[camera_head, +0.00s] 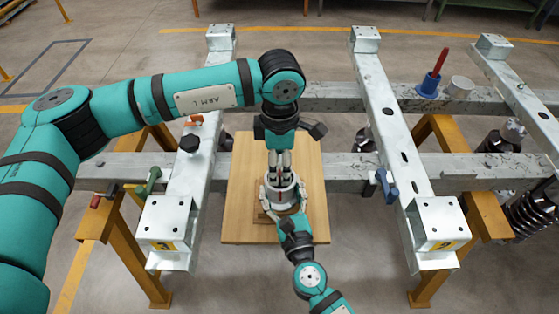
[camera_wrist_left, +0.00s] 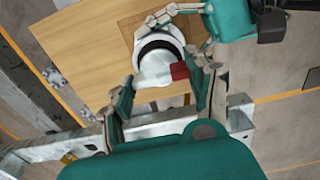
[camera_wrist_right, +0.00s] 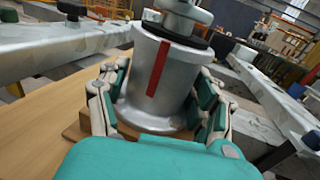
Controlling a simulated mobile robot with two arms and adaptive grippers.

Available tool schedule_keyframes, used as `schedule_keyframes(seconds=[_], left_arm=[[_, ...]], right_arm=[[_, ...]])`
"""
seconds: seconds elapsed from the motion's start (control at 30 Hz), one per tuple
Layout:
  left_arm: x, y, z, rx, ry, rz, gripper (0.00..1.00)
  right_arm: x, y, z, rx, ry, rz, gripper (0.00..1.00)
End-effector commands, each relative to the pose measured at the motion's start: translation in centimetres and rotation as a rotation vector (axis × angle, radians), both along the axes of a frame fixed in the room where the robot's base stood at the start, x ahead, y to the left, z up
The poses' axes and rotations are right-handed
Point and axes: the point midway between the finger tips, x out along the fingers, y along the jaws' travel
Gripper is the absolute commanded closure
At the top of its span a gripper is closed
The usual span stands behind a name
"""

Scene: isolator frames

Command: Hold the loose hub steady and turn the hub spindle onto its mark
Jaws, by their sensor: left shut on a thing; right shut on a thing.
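The loose hub (camera_head: 281,194) is a silver flanged cylinder standing upright on a wooden board (camera_head: 250,232). In the right wrist view the hub (camera_wrist_right: 137,75) carries an upright red stripe (camera_wrist_right: 158,68). The spindle (camera_wrist_right: 184,16) rises from its dark-ringed top. In the left wrist view the spindle (camera_wrist_left: 153,78) shows a red patch (camera_wrist_left: 180,71). My left gripper (camera_head: 281,172) comes from above and is shut on the spindle. My right gripper (camera_head: 287,212) is shut around the hub from the near side. I cannot tell whether the spindle's patch lines up with the stripe.
Galvanised frame beams (camera_head: 382,120) stand on either side of the board, on orange trestles (camera_head: 487,220). A blue cup with a red-handled tool (camera_head: 430,85) and a grey cylinder (camera_head: 460,86) stand on the rear beam. Black springs (camera_head: 532,208) are at the right. The board around the hub is clear.

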Motion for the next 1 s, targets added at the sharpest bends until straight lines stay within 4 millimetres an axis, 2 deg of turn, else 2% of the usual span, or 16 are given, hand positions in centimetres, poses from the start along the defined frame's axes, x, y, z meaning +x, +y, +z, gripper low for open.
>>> schedule_keyframes(seconds=[0.03,0.2,0.57,0.67,1.0], left_arm=[[0.3,-0.2,0.3,-0.008,-0.010,0.002,0.42],[0.2,-0.2,0.2,-0.007,-0.008,0.001,0.19],[0.1,-0.1,0.6,-0.003,-0.004,0.000,0.19],[0.2,-0.1,1.9,-0.004,-0.006,-0.001,0.19],[0.2,-0.2,9.0,-0.005,-0.008,0.000,0.19]], right_arm=[[-0.2,0.3,-0.1,-0.003,0.001,0.009,0.92],[-0.2,0.3,-0.1,-0.002,0.001,0.009,0.92],[-0.2,0.2,-0.1,-0.001,0.003,0.006,0.92],[-0.1,0.2,-0.1,0.000,0.003,0.006,0.92],[-0.1,0.2,-0.1,0.001,0.003,0.005,0.92]])
